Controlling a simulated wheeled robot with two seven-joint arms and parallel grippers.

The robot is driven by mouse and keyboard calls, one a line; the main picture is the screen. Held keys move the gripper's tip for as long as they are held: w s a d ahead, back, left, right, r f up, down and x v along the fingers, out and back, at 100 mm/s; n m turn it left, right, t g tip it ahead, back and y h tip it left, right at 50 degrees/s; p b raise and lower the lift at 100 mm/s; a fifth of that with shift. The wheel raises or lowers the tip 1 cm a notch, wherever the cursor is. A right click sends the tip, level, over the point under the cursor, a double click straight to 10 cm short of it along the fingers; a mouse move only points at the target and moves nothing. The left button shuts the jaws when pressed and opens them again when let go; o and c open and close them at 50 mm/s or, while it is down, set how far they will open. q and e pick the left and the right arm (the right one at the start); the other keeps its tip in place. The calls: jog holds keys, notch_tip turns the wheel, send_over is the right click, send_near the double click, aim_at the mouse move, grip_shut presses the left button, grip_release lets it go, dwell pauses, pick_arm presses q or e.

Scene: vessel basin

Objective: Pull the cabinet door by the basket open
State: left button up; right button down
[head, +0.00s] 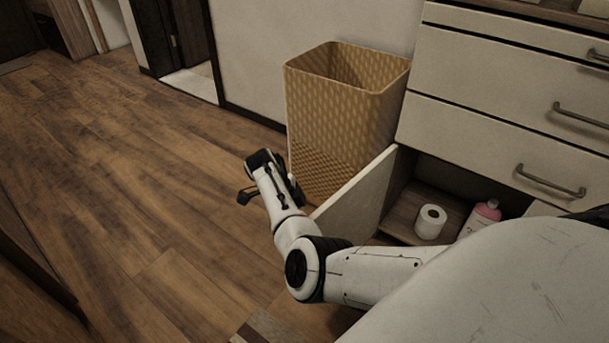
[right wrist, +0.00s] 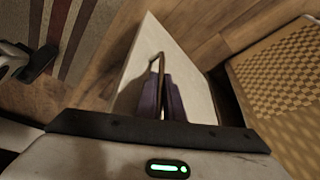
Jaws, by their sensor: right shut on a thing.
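The cream cabinet door (head: 355,195) by the basket stands swung out at an angle, with the cabinet's inside showing behind it. My right gripper (right wrist: 160,100) is shut on the door's thin bar handle (right wrist: 156,66), on the outer face of the door panel (right wrist: 188,68). In the head view my right arm comes in from the right and reaches around the door's front edge, and the handle is hidden there. The woven tan basket (head: 340,110) stands against the wall just beyond the door.
Closed drawers (head: 500,135) with bar handles are above. Wooden floor (head: 120,190) is open to the left. A striped rug (right wrist: 62,30) lies nearby.

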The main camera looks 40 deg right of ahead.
jog(key=shift+s+d, duration=0.1)
jog(key=shift+d, duration=0.05)
